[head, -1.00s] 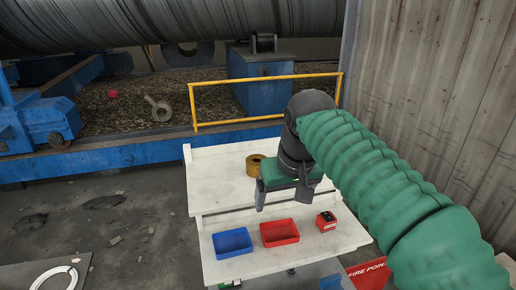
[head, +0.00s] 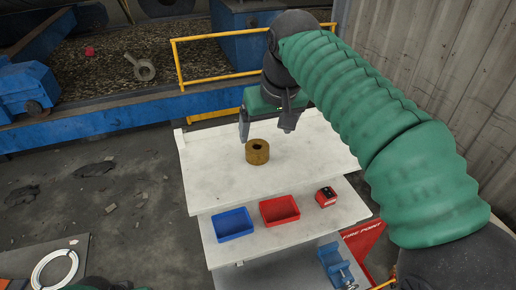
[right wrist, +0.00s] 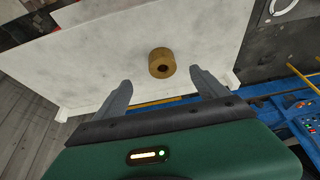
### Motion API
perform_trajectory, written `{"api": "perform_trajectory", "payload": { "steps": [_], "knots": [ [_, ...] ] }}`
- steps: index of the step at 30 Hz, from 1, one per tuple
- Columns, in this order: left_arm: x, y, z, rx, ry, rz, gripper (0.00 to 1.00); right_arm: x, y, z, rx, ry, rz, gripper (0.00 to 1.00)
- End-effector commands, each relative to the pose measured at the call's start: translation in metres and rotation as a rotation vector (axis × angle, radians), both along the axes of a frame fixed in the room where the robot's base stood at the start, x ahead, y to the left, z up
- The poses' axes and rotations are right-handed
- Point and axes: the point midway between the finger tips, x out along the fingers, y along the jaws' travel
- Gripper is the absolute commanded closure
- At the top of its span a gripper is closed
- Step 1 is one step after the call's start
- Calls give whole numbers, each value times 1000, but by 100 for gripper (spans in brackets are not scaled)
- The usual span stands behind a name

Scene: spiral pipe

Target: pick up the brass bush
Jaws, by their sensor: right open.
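The brass bush (head: 257,152) is a short, thick ring with a dark central hole. It stands on the white upper shelf of the bench (head: 215,180). My right gripper (head: 265,132) is open and empty, and in the head view it shows just above and beyond the bush. In the right wrist view the bush (right wrist: 161,64) lies ahead of the open fingers (right wrist: 161,88), roughly centred between them and apart from both. My left gripper does not show.
On the lower shelf are a blue bin (head: 233,224), a red bin (head: 279,210) and a small red box (head: 326,196). A blue vise-like tool (head: 335,265) is at the lower right. A yellow rail (head: 215,80) runs behind the bench. The upper shelf around the bush is bare.

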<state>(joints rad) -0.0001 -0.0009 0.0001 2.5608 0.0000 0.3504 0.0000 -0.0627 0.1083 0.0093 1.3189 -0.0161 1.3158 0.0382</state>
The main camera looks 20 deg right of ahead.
Motion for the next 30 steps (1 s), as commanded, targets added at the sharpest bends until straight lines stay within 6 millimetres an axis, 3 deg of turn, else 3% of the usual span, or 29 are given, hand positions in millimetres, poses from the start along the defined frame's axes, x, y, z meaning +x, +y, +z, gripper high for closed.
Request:
{"api": "perform_trajectory", "payload": {
  "steps": [3,6,10,15,19,25,30],
  "knots": [
    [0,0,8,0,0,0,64,18,0,-30,0,12,0,17],
    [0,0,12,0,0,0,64,27,0,-46,0,10,-1,17],
    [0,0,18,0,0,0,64,32,1,-56,0,10,-1,17],
    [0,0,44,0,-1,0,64,44,2,-79,0,11,0,17],
    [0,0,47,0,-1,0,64,48,2,-96,-1,5,-1,17],
    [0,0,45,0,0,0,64,51,2,-100,-1,4,-1,17],
    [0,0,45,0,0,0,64,53,2,-100,-1,5,-1,38]
  ]
}}
